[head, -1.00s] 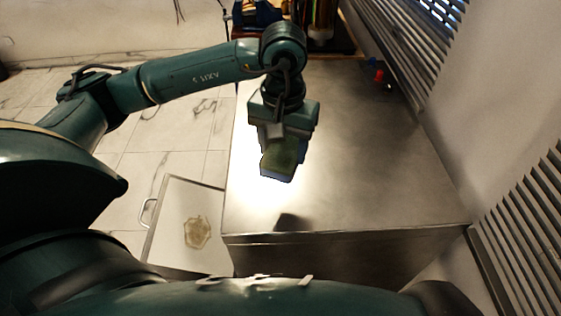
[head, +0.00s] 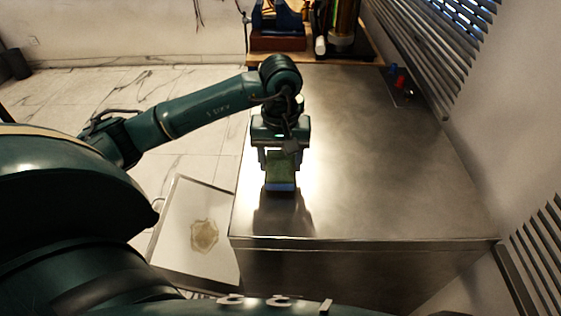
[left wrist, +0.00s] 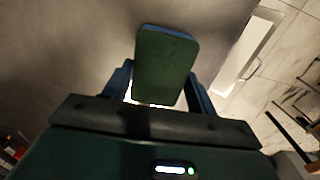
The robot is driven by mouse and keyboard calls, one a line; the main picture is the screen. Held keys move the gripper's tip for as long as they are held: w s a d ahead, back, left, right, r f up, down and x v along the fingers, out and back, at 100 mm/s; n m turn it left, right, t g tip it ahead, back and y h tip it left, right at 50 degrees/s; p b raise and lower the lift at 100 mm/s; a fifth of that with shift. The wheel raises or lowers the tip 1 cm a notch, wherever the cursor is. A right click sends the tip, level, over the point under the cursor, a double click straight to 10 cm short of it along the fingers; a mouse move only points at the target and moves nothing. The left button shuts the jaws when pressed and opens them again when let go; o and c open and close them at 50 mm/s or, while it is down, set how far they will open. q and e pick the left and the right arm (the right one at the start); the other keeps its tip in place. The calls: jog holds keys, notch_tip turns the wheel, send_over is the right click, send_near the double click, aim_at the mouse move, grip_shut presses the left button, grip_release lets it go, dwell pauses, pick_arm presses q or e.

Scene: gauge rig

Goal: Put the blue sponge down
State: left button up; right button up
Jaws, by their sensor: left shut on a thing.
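The blue sponge (head: 281,186) has a green face and a blue layer. In the head view it hangs at the end of my left gripper (head: 281,160), over the left part of the metal table (head: 390,190). My left gripper is shut on it. In the left wrist view the sponge (left wrist: 166,65) sits between the two fingers of my left gripper (left wrist: 165,88), green side toward the camera and blue along the far edge. A dark shadow lies on the table just below it. I cannot tell whether it touches the table. My right gripper is not in view.
A white panel with a brown stain (head: 204,235) stands left of the table, below its edge. A red object (head: 400,82) and a small blue one are at the table's far right. A wooden shelf (head: 305,58) holds items at the back. The right of the table is clear.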

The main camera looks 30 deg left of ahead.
aim_at(280, 164)
pick_arm(q)
jog(key=shift+f, duration=0.5)
jog(key=shift+f+b, duration=0.25)
jog(key=shift+b, duration=0.05)
jog(key=o, duration=0.9)
jog(key=shift+r, duration=0.1)
notch_tip(280, 164, up, 12)
jog(key=shift+r, duration=0.2)
